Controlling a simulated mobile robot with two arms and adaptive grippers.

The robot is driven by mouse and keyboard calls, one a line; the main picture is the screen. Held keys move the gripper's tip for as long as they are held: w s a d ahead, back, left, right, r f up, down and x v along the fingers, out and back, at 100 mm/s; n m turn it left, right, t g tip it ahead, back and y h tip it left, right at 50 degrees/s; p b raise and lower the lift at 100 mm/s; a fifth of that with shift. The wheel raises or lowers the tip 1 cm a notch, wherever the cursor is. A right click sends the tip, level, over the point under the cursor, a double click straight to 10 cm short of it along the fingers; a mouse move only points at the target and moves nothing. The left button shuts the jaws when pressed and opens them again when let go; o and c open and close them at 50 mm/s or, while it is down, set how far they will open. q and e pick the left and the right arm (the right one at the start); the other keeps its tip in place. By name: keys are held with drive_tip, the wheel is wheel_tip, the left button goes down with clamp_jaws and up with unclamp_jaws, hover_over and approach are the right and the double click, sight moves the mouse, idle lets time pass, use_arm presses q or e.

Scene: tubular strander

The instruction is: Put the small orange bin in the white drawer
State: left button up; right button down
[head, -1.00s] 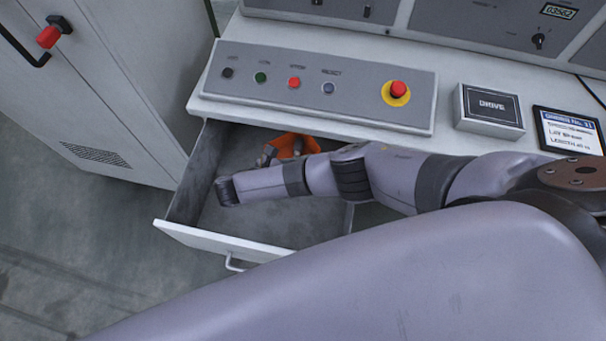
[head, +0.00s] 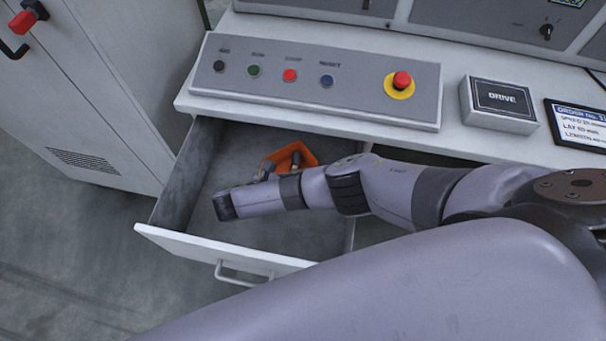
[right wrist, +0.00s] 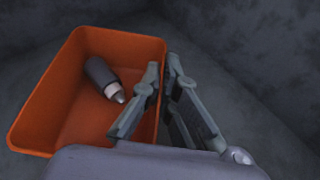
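The small orange bin (head: 307,158) is inside the open white drawer (head: 215,243), towards its back, under the front edge of the console. My right arm reaches over the drawer from the right and hides part of the bin. In the right wrist view the bin (right wrist: 55,105) appears upright. My right gripper (right wrist: 162,66) straddles its right wall, one finger inside and one outside, and looks shut on that wall. A dark bottle-like item with a pale collar (right wrist: 104,78) lies in the bin. I cannot tell whether the bin touches the drawer floor. My left gripper is not in view.
The console's button panel (head: 315,85) with a red stop button (head: 402,80) overhangs the drawer's back. A DRIVE box (head: 498,103) and an order display (head: 580,125) are to the right. A grey cabinet (head: 90,90) stands left. The drawer's visible front floor is clear.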

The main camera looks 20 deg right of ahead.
drive_tip(key=c, duration=2.3)
unclamp_jaws()
drive_tip(key=shift+f, duration=0.15)
drive_tip(key=o, duration=0.5)
drive_tip(key=shift+r, duration=0.2)
drive_tip(key=p+v, duration=0.2)
drive_tip(key=v, duration=0.5)
drive_tip(key=shift+s+a, duration=0.1)
drive_tip(key=shift+a, duration=0.15)
